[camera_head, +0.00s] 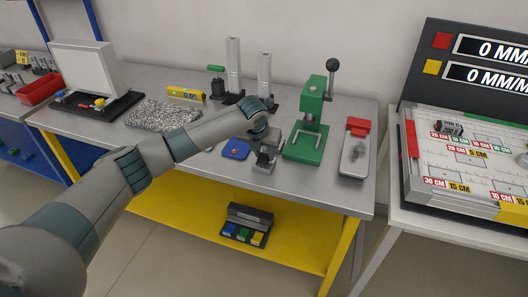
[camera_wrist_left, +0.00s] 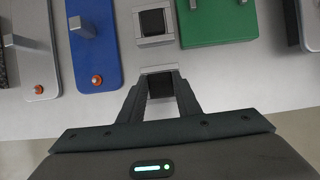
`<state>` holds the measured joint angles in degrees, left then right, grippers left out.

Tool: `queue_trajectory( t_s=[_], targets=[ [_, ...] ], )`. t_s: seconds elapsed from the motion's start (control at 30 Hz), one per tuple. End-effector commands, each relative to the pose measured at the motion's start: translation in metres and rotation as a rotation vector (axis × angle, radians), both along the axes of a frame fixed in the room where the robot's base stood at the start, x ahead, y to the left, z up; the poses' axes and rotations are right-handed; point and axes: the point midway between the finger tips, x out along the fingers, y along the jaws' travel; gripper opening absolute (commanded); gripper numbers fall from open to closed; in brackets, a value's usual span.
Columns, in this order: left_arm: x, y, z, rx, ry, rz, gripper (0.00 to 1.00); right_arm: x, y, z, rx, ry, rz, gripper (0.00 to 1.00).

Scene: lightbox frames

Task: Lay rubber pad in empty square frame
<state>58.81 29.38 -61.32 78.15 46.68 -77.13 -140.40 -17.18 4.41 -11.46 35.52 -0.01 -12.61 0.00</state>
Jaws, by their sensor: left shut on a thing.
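My left gripper (camera_head: 265,157) reaches over the bench and points down between a blue plate and a green press. In the left wrist view its fingers (camera_wrist_left: 160,88) are shut on a small dark piece, likely the rubber pad (camera_wrist_left: 160,89). The pale rim of a square frame (camera_wrist_left: 157,70) shows just beyond the fingertips; the fingers hide most of it. I cannot tell whether the pad touches this frame. A second square metal frame (camera_wrist_left: 140,41) with a dark middle stands farther back. My right gripper is not in view.
A blue plate (camera_head: 236,149) with an orange knob lies just left, and a green press (camera_head: 303,143) stands just right. A red-and-grey device (camera_head: 356,150) is farther right. A speckled stone slab (camera_head: 160,115) and a yellow level (camera_head: 186,93) lie behind left. The bench's front edge is near.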

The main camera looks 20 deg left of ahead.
Motion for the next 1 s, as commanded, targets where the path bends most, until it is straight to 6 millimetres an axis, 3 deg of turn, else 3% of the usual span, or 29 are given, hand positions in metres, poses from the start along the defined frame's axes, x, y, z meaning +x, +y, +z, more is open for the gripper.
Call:
queue_trajectory(
  t_s=[1.0],
  targets=[
    [-0.0002,-0.0002,0.0006,0.0,0.0,0.0,0.09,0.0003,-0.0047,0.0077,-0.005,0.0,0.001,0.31]
  ],
)
